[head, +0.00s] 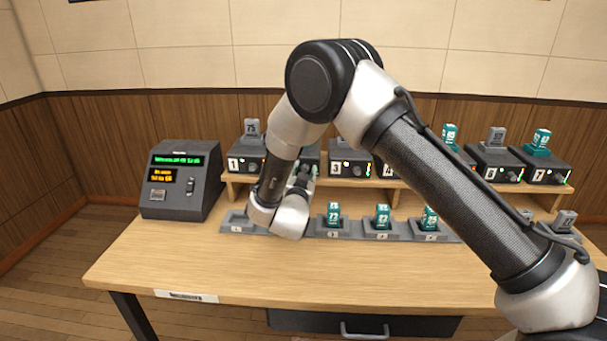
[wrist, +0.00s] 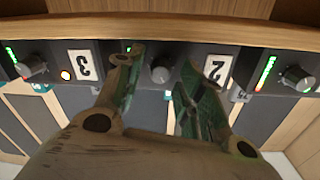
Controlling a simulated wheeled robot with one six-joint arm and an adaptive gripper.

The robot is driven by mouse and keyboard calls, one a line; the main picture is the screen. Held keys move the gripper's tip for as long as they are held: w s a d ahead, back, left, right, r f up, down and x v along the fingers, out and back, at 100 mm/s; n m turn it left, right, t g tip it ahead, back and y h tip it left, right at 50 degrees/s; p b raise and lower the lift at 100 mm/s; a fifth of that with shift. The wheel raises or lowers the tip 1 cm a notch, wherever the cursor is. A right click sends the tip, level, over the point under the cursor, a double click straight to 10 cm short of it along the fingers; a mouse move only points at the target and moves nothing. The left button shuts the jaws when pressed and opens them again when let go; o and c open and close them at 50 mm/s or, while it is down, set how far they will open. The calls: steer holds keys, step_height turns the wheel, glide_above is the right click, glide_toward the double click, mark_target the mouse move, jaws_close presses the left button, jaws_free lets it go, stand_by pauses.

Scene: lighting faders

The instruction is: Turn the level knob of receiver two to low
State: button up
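The wrist view is upside down to the head view. Receiver two (wrist: 217,69), a dark box with a white "2" label, faces my gripper (wrist: 162,63). Its round grey level knob (wrist: 160,74) lies between the two fingertips, with a visible space on each side. The fingers are open; I see no contact with the knob.
Receiver three (wrist: 84,66) and its knob (wrist: 34,70) are at left in the wrist view; receiver one's knob (wrist: 297,77) is at right. Numbered receivers stand on a wooden shelf (head: 395,184). A charging row with teal packs (head: 382,216) lies below, and a display console (head: 180,180) stands left.

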jaws_close()
steer(key=shift+n, duration=0.3)
steer(key=n, duration=0.3)
steer(key=shift+a+n, duration=0.1)
steer(key=shift+n, duration=1.8)
steer(key=shift+o, duration=1.2)
jaws_free()
